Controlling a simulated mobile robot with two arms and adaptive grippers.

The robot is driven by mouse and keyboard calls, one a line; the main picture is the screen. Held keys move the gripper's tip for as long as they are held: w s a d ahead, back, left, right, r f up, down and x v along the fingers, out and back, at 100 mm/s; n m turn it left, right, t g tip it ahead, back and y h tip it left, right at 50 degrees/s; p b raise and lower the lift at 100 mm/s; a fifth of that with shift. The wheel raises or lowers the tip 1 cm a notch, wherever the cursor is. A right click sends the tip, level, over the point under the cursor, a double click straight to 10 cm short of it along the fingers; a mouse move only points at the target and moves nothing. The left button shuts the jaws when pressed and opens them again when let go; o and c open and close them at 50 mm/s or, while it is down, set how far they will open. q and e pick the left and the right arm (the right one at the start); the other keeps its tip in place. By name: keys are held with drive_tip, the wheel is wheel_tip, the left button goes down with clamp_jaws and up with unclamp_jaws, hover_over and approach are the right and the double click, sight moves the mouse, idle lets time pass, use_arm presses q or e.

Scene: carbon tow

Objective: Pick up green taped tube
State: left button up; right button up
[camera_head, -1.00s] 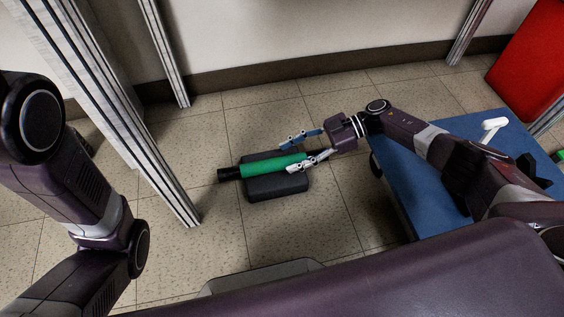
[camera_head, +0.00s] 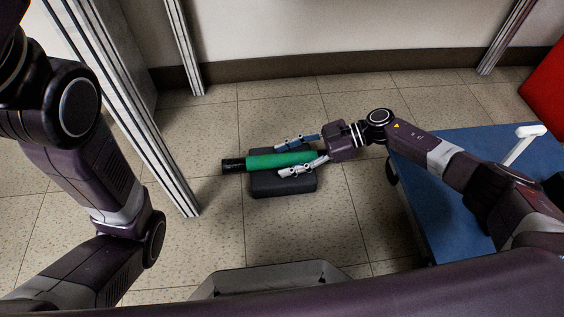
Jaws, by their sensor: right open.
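The green taped tube (camera_head: 265,161) lies level across a dark grey block (camera_head: 284,185) in the middle of the head view. Its black end points left. My right gripper (camera_head: 285,157) comes in from the right, open. One finger lies along the far side of the tube and the other along its near side, so the tube's right part is between them. I cannot tell whether the fingers touch it. The tube's right end is partly hidden near the palm. My left arm shows at the left, but its gripper is out of the frame.
A blue platform (camera_head: 430,190) with a white handle (camera_head: 524,143) stands at the right, under my right arm. A metal post (camera_head: 150,130) rises left of the tube. A grey bin-like container (camera_head: 275,279) is at the bottom. Bare tiled floor surrounds the block.

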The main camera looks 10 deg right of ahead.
drive_tip(key=shift+c, duration=0.2)
drive_tip(key=c, duration=1.3)
clamp_jaws()
drive_tip(key=shift+r, duration=0.15)
